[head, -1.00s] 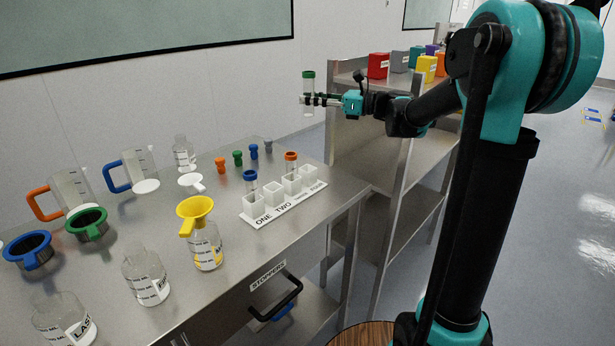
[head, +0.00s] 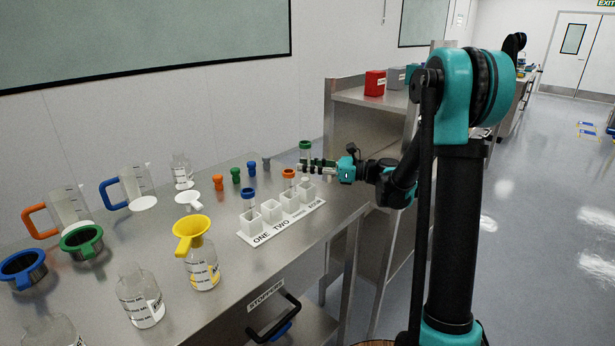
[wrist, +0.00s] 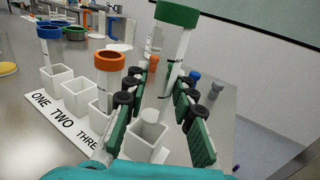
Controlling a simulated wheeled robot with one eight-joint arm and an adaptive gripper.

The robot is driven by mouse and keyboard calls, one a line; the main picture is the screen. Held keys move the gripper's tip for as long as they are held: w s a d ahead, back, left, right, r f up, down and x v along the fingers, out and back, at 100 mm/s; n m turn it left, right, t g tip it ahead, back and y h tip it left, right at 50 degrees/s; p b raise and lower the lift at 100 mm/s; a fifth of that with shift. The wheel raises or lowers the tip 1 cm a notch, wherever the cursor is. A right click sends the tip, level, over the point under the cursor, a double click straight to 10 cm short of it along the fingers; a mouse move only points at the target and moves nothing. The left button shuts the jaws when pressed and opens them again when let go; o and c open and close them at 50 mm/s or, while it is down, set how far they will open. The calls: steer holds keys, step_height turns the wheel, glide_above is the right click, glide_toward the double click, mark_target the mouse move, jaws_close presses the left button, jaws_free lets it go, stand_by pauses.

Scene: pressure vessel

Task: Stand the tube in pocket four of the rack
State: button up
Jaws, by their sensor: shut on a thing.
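The clear tube with a green cap (head: 305,145) is upright in my gripper (head: 310,165). In the wrist view, the fingers (wrist: 160,88) are shut around the tube (wrist: 172,45) below its cap. The white rack (head: 262,238) stands on the steel bench, marked ONE, TWO, THREE, FOUR. A blue-capped tube (head: 248,194) stands in pocket one and an orange-capped tube (head: 289,174) in pocket three. Pocket two (head: 271,210) is empty. The green-capped tube is over pocket four (head: 307,191); I cannot tell whether its lower end is inside.
Several coloured stoppers (head: 236,176) stand behind the rack. A bottle with a yellow funnel (head: 202,268) stands to its left, with more bottles and jugs beyond. A steel shelf unit (head: 372,110) with coloured boxes is behind my arm. The bench's right edge lies close to the rack.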

mark_target(307, 176)
steer(key=shift+f, duration=1.8)
steer(key=shift+f, duration=0.1)
steer(key=shift+f, duration=0.35)
steer(key=shift+f, duration=0.15)
steer(key=o, duration=1)
steer(key=shift+o, duration=0.2)
steer(key=shift+r, duration=0.5)
steer(key=d, duration=0.4)
steer(key=s+d, duration=0.1)
steer(key=d, duration=0.7)
steer(key=shift+s+r, duration=0.1)
steer(key=shift+s, duration=0.3)
